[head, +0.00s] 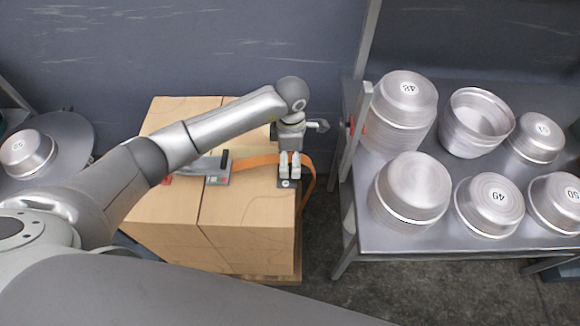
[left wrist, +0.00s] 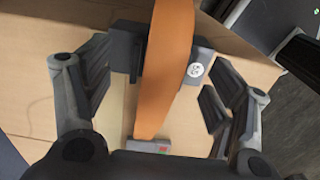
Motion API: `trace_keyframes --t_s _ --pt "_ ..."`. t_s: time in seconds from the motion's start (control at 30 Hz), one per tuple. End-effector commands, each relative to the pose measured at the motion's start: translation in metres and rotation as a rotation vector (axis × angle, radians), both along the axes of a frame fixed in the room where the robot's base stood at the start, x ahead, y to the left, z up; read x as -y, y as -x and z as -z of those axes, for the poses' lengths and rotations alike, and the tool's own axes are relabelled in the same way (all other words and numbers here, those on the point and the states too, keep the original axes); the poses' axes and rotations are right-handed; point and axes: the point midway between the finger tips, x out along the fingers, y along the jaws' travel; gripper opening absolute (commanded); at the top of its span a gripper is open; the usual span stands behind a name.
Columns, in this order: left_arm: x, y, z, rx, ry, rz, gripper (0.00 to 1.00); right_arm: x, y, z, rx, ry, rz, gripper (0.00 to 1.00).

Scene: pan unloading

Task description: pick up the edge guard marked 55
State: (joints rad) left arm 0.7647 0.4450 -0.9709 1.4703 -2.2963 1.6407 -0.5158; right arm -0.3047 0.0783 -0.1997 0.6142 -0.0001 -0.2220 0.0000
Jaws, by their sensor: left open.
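The edge guard (head: 288,184) is a small dark grey piece at the right edge of the wooden boxes, under an orange strap. My left gripper (head: 289,165) is open above the box edge, close to the guard. In the left wrist view its fingers (left wrist: 155,88) stand apart on either side of the strap; I cannot tell whether they touch the guard. My right gripper is not in view.
The wooden boxes (head: 245,240) stand on a pallet. A strap buckle (head: 217,168) lies on top. A metal table (head: 400,238) with several numbered pans stands to the right, its upright post (head: 354,135) near my gripper. A pan (head: 27,153) sits at far left.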

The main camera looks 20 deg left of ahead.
Motion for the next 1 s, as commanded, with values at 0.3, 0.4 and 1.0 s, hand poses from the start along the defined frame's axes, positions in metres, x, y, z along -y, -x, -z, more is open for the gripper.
trace_keyframes --t_s 0.3,0.4,1.0 --pt "0.0 0.001 0.027 0.001 0.001 0.0 0.79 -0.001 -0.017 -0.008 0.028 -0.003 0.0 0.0" --pt "0.0 0.001 0.027 0.001 0.001 0.0 0.79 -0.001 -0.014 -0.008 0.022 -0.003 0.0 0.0" --pt "0.0 0.001 0.026 0.002 0.002 0.0 0.28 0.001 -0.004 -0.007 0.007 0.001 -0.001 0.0"
